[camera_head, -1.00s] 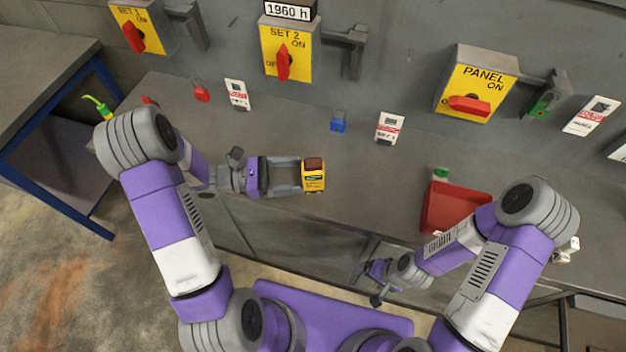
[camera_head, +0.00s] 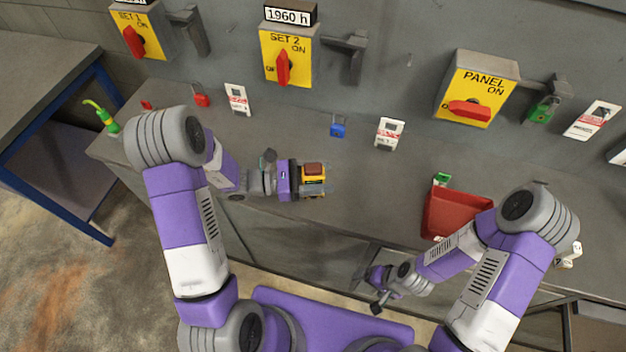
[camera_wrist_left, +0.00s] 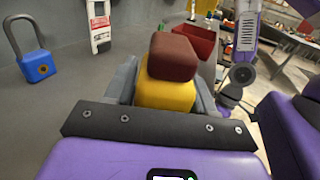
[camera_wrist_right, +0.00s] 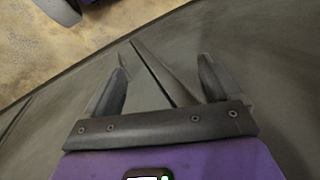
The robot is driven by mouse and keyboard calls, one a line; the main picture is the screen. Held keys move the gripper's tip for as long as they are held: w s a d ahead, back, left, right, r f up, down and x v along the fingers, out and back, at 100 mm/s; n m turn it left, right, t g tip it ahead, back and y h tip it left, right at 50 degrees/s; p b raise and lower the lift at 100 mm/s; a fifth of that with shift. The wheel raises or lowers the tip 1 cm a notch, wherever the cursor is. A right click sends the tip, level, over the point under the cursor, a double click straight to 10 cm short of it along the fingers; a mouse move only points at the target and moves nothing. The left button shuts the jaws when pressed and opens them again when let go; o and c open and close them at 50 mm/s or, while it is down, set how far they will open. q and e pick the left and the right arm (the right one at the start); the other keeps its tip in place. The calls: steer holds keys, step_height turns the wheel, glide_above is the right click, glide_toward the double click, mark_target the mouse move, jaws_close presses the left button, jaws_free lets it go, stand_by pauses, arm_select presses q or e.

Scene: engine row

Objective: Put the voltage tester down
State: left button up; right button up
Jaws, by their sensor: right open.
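The voltage tester (camera_head: 313,178), yellow with a dark red-brown top, is upright over the grey bench, left of centre. It also shows in the left wrist view (camera_wrist_left: 168,92). My left gripper (camera_head: 318,180) reaches in from the left with a finger on each side of the tester, its palm close behind it. I cannot tell whether the fingers press on it or stand slightly apart. The tester's underside is hidden. My right gripper (camera_head: 367,287) is open and empty, low at the bench's front edge; the right wrist view (camera_wrist_right: 160,75) shows nothing between its fingers.
A blue padlock (camera_head: 338,126) and a white tag (camera_head: 389,133) lie behind the tester. A red padlock (camera_head: 201,97) and another tag (camera_head: 238,99) are farther left. A red tray (camera_head: 455,212) stands right. Switch boxes line the back panel. Bench between tester and tray is clear.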

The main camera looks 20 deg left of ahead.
arm_select(q)
steer(key=c, duration=0.8)
steer(key=shift+r, duration=0.1)
